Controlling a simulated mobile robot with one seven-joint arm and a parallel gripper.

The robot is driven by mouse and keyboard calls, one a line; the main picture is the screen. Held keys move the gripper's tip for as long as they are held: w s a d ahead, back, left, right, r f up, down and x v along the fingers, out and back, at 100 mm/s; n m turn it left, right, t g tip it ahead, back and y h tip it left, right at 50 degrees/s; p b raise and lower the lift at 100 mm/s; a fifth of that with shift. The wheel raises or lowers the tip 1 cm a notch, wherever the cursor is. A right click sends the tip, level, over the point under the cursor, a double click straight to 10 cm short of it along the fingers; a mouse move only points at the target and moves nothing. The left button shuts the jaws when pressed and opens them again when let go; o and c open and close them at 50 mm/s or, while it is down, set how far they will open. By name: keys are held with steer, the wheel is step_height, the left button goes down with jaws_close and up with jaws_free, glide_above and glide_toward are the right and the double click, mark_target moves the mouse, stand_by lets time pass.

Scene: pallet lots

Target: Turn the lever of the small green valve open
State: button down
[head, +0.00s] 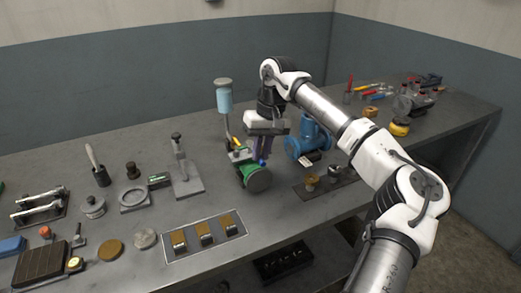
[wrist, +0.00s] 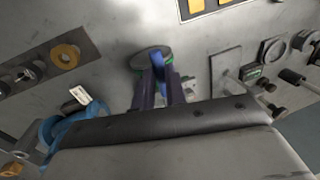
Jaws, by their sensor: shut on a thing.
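The small green valve (head: 257,180) stands on the bench near the middle, with a round green end flange facing the front. It also shows in the wrist view (wrist: 150,53), partly hidden behind the fingers. My gripper (head: 262,158) points down just above and behind the valve body. Its purple fingers (wrist: 158,82) are shut on a blue lever (wrist: 158,64), which shows between them in the wrist view. The lever's exact angle to the valve body is hard to tell, and its lower end is hidden.
A larger blue valve (head: 306,142) stands close to the right of my gripper. A light-blue cylinder on a stand (head: 223,97) rises to the left. A tray with several brass blocks (head: 204,237) lies in front. A dark plate with fittings (head: 322,186) lies at the right.

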steer(key=shift+w+r, duration=0.1)
steer(key=c, duration=1.4)
jaws_free()
steer(key=shift+c, duration=0.2)
step_height(320, 180, up, 13)
steer(key=w+d+b, duration=0.1)
steer(key=d, duration=0.1)
steer(key=shift+d+r, duration=0.2)
steer(key=shift+a, duration=0.1)
